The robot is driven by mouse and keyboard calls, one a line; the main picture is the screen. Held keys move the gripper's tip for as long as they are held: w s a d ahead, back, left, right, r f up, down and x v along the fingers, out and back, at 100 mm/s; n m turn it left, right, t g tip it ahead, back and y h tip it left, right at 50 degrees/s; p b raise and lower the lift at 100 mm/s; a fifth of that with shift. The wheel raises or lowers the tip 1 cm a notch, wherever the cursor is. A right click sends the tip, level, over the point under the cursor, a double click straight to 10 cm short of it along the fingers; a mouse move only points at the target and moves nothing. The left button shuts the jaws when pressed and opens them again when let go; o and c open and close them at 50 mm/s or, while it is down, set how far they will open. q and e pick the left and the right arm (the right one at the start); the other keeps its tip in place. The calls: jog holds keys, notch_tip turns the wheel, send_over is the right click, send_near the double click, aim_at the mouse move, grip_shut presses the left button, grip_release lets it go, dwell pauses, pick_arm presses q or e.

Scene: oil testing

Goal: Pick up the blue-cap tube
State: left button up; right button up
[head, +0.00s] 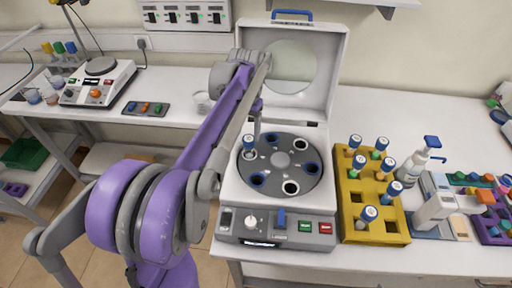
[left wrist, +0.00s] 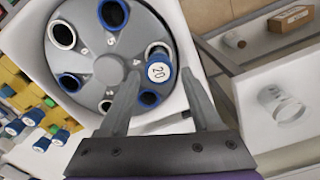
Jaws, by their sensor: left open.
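A blue-cap tube (head: 249,153) with a white-topped cap stands in a hole of the open centrifuge's rotor (head: 281,180), at its upper left. In the left wrist view this blue-cap tube (left wrist: 158,70) shows "20" on its cap. My left gripper (head: 256,136) points down over the rotor at this tube. In the left wrist view the left gripper (left wrist: 162,76) is open, with one finger to each side of the cap; whether they touch it I cannot tell. Several other blue-cap tubes (head: 369,213) stand in the yellow rack (head: 352,229). My right gripper is not in view.
The centrifuge's raised lid (head: 328,50) stands behind the rotor. Right of the rack are a pump bottle (head: 414,167), a white and grey device (head: 434,208) and a purple rack (head: 490,231). A hot plate (head: 99,80) stands at the left. Bench behind the rack is clear.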

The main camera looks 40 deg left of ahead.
aim_at(248, 139)
pick_arm(q)
notch_tip(248, 139, down, 2)
jog(key=shift+s+f, duration=0.1)
jog(key=shift+f, duration=0.75)
jog(key=f, duration=0.4)
jog(key=shift+w+d+f, duration=0.1)
jog(key=shift+w+f, duration=0.1)
jog(key=shift+w, duration=0.05)
grip_shut()
jog(key=shift+r, duration=0.1)
